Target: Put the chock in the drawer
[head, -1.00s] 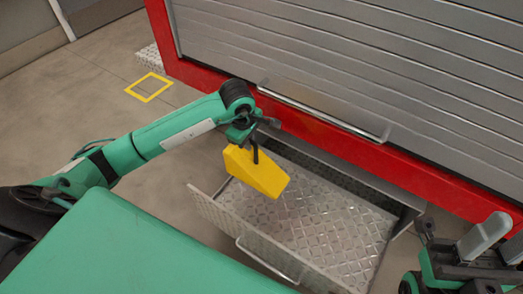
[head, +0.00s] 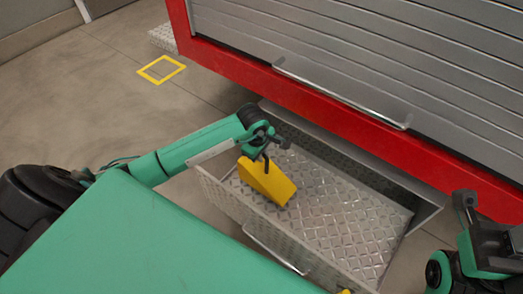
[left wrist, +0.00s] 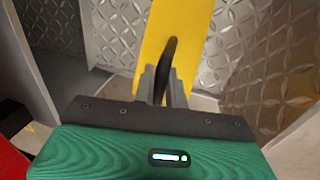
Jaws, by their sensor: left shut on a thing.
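The yellow wedge-shaped chock (head: 268,183) hangs within the outline of the open drawer (head: 345,222), near its left end. My left gripper (head: 265,157) is shut on the chock's black handle. The left wrist view shows the grey fingers (left wrist: 163,86) around the dark handle (left wrist: 169,58), with the yellow chock (left wrist: 178,25) beyond. Drawer walls with a diamond pattern stand on both sides there. I cannot tell whether the chock touches the drawer floor. My right gripper (head: 466,205) is partly in view at the right edge; its jaws are unclear.
The drawer's front handle (head: 275,250) faces my green body. Above the drawer are a red frame (head: 330,118) and a grey roller shutter (head: 400,60) with a bar handle. A yellow square (head: 161,69) marks the floor at left. The drawer's right part looks empty.

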